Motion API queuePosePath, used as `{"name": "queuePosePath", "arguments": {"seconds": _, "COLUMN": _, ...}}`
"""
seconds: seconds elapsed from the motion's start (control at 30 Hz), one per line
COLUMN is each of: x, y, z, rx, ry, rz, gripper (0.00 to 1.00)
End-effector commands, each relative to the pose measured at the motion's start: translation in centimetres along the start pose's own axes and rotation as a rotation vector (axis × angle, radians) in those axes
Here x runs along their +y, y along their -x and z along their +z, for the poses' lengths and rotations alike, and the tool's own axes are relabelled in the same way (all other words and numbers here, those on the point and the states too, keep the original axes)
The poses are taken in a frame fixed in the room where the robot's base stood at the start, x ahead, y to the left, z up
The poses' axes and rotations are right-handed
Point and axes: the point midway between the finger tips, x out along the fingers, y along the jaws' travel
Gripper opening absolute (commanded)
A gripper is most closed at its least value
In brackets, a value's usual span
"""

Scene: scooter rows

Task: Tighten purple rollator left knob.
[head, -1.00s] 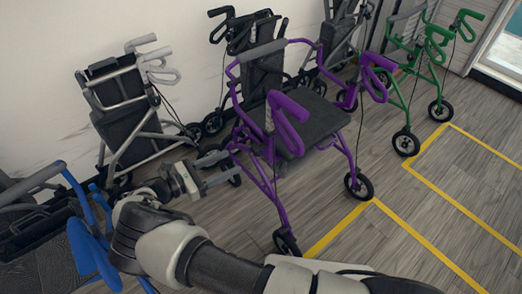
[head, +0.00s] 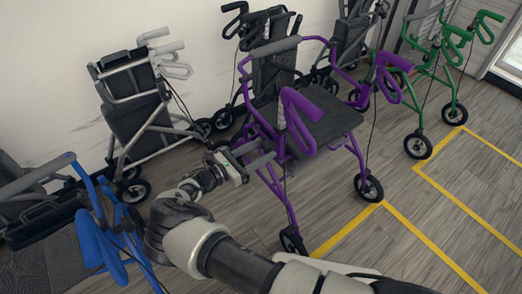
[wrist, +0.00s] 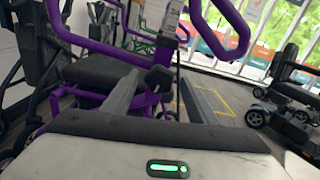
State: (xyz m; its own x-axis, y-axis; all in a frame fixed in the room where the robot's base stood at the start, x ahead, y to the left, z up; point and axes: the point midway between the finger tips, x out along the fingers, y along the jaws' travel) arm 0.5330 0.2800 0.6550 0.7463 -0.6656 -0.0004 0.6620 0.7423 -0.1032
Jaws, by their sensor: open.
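The purple rollator (head: 268,175) stands right of centre in the head view, with a dark seat (head: 318,115) and purple handles. In the wrist view its purple tubes (wrist: 80,38) fill the left and upper part. A dark knob (wrist: 158,78) on a purple tube shows beyond my fingers, roughly between them. I cannot pick the knob out in the head view. My gripper (head: 264,150) is open and empty, its fingers pointing at the near left side of the purple frame. Both fingers also show in the wrist view (wrist: 160,88). Contact with the knob cannot be told.
A blue rollator (head: 95,230) stands at lower left, close to my arm. A grey-white folded rollator (head: 135,110) and a black one (head: 270,60) stand by the wall. A green rollator (head: 428,65) is at right. Floor inside the yellow lines (head: 425,245) is clear.

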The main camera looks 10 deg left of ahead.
Motion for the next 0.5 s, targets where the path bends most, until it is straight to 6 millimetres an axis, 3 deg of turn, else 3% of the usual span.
{"name": "queuePosePath", "arguments": {"seconds": 0.33, "x": 0.01, "y": -0.38, "z": 0.01, "rx": 0.0, "ry": 0.0, "rz": 0.0, "gripper": 0.51}}
{"name": "queuePosePath", "arguments": {"seconds": 0.5, "x": 0.0, "y": -0.36, "z": 0.01, "rx": 0.0, "ry": 0.0, "rz": 0.0, "gripper": 0.23}}
